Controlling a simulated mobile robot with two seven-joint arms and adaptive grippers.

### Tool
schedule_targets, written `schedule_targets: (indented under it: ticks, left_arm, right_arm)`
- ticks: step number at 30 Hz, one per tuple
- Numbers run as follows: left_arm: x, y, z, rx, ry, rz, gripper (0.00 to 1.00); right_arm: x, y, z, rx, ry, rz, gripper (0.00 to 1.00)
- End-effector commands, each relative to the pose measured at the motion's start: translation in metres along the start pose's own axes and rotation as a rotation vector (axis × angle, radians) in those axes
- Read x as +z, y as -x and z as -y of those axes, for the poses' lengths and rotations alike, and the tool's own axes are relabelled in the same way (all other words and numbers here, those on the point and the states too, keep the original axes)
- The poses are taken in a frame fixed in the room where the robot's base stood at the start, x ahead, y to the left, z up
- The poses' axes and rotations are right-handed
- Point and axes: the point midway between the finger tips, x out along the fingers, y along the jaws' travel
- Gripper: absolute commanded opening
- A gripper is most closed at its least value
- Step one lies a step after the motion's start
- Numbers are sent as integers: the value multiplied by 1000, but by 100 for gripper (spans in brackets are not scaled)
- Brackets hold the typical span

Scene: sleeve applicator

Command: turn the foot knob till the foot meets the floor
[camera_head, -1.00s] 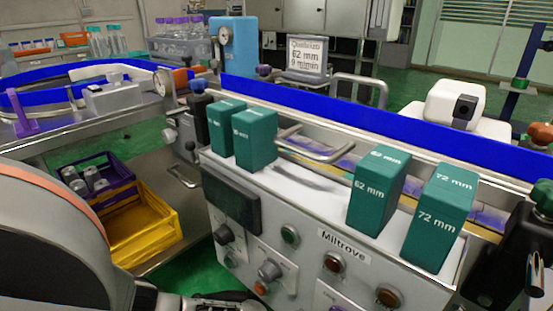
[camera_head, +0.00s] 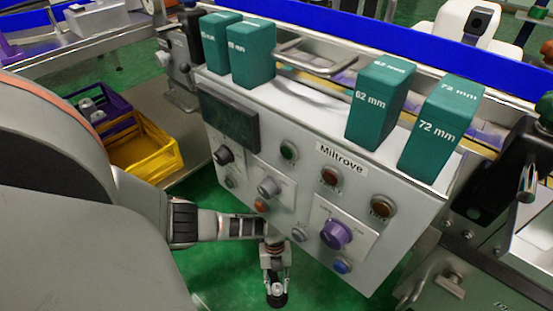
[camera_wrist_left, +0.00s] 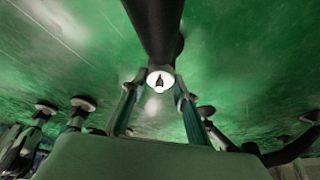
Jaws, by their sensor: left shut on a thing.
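My left gripper (camera_head: 277,282) reaches down beside the front of the grey machine (camera_head: 330,250), low over the green floor. In the left wrist view the foot knob (camera_wrist_left: 153,76) is a white disc with a black pointer mark, between the two fingers of the left gripper (camera_wrist_left: 158,98). A dark post (camera_wrist_left: 153,28) runs up from it. I cannot tell whether the foot touches the floor. My right gripper is not in view.
The machine's panel carries several knobs and buttons, one a purple knob (camera_head: 336,234), above and right of my left gripper. Teal blocks (camera_head: 380,103) stand on its top. A yellow crate (camera_head: 150,165) lies at the left. Other dark feet (camera_wrist_left: 82,102) show in the left wrist view.

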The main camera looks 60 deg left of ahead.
Motion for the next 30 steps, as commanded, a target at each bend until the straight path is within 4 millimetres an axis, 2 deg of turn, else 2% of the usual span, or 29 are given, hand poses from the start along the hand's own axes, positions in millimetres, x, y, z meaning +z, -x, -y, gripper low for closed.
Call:
schedule_targets:
  ticks: [6, 15, 30]
  left_arm:
    - [0, 0, 3, 69, -168, 1, 7]
    - [0, 0, 3, 137, -331, 0, 7]
    - [0, 0, 3, 166, -401, 2, 7]
  right_arm:
    - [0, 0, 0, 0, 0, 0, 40]
    - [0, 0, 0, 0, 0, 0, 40]
    - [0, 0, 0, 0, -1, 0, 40]
